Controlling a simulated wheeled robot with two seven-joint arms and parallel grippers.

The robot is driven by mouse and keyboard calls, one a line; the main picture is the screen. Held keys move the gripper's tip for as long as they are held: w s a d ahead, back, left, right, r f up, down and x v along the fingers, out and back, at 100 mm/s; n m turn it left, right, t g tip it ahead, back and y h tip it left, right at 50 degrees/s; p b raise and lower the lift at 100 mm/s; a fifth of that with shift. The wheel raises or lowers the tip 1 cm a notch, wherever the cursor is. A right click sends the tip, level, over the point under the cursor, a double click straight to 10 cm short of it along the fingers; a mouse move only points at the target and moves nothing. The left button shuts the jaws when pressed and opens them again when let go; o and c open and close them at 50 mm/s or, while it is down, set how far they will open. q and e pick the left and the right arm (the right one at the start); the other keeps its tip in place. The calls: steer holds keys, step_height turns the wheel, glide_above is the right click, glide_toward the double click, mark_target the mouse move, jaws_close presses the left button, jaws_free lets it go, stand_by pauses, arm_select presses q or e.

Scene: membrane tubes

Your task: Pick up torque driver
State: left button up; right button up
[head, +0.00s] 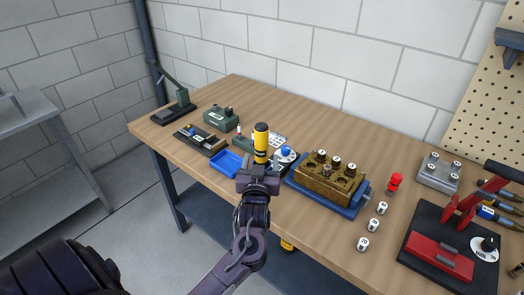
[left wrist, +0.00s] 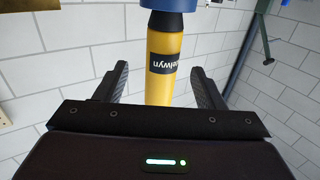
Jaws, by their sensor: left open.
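A yellow and black cylinder, which I take to be the torque driver (head: 261,138), stands upright in the head view just above my left gripper (head: 259,168). In the left wrist view the torque driver (left wrist: 162,75) shows a yellow body, a black lettered band, a black collar and a blue part at the top edge. My left gripper (left wrist: 160,72) is open. The driver lies in line between its two fingers, with a gap on each side. I cannot tell how deep it sits between them. The driver's lower end is hidden behind the gripper. My right gripper is not in view.
A blue tray (head: 229,162) is left of the gripper. A brass block in a blue base (head: 320,195) is to the right. Small white cylinders (head: 375,225), a red bottle (head: 394,182) and a red fixture (head: 440,257) stand farther right. The table's front edge runs below my left arm.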

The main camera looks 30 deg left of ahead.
mark_target(262, 146)
arm_select(q)
steer(key=p+x, duration=0.2)
steer(key=x, duration=0.5)
steer(key=shift+s+a, duration=0.1)
steer(key=shift+a, duration=0.05)
steer(key=shift+w+a+f, duration=0.1)
steer(key=shift+w+f, duration=0.1)
steer(key=shift+w, duration=0.1)
steer(key=shift+s, duration=0.1)
steer(key=shift+c, duration=1.4)
steer(key=shift+r, duration=0.1)
steer(key=c, duration=0.9)
steer(key=shift+r+b, duration=1.2)
steer(key=shift+r, duration=8.85)
